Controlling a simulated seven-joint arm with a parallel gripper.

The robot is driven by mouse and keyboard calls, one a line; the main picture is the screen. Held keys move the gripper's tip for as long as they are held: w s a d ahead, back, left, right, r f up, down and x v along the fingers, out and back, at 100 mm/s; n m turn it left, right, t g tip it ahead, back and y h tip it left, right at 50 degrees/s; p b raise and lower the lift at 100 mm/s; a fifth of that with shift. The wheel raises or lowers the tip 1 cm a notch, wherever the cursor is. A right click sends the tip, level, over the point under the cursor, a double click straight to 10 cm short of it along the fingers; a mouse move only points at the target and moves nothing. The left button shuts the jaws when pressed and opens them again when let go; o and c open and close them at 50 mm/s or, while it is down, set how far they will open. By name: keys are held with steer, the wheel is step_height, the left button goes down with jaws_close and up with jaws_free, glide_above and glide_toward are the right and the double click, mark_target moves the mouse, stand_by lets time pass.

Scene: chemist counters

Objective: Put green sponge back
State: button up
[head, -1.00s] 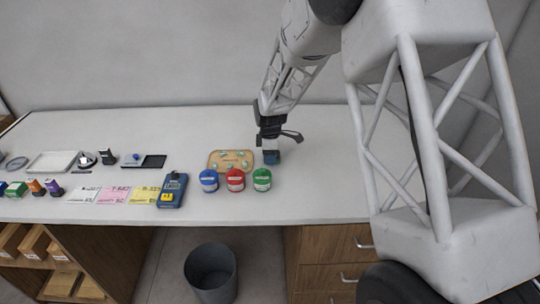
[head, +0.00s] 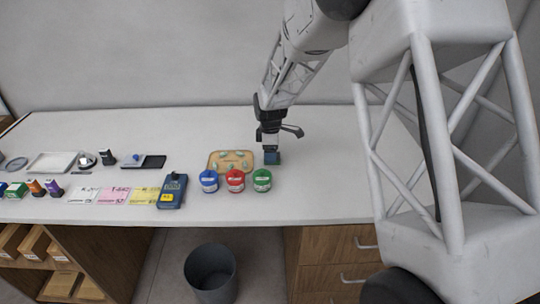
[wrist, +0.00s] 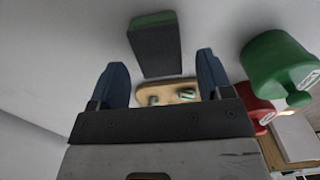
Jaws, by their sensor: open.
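The green sponge (head: 272,158) is a small block on the white counter, just right of a tan tray (head: 213,164). In the wrist view the sponge (wrist: 156,48) shows a dark face and a green end, beyond my fingertips and roughly between their lines. My gripper (head: 270,146) is above the sponge in the head view; in the wrist view the gripper (wrist: 161,72) has its two fingers apart with nothing between them. The tray (wrist: 182,94) holds several small pale-green items and is partly hidden behind my gripper's body.
Blue (head: 209,181), red (head: 235,180) and green (head: 262,180) jars stand in front of the tray and sponge. A blue meter (head: 172,191) and coloured cards lie further left. A bin (head: 211,272) stands on the floor. The counter right of the sponge is clear.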

step_height(320, 180, up, 10)
steer(key=shift+f, duration=0.15)
stand_by(0.3)
stand_by(0.7)
steer(key=s+d+r+m+t, duration=0.1)
steer(key=s+d+r+m, duration=0.4)
steer(key=s, duration=0.5)
steer(key=s+d+r+m, duration=0.4)
steer(key=s+d+r, duration=0.3)
steer(key=s, duration=0.4)
steer(key=s+d+m, duration=0.2)
steer(key=s+m, duration=0.2)
steer(key=s, duration=0.7)
steer(key=s+d+m+t, duration=0.1)
steer(key=s+m, duration=0.4)
steer(key=s, duration=0.7)
steer(key=shift+s+d+r+t, duration=0.25)
steer(key=shift+d+r+t, duration=0.1)
steer(key=shift+d, duration=0.45)
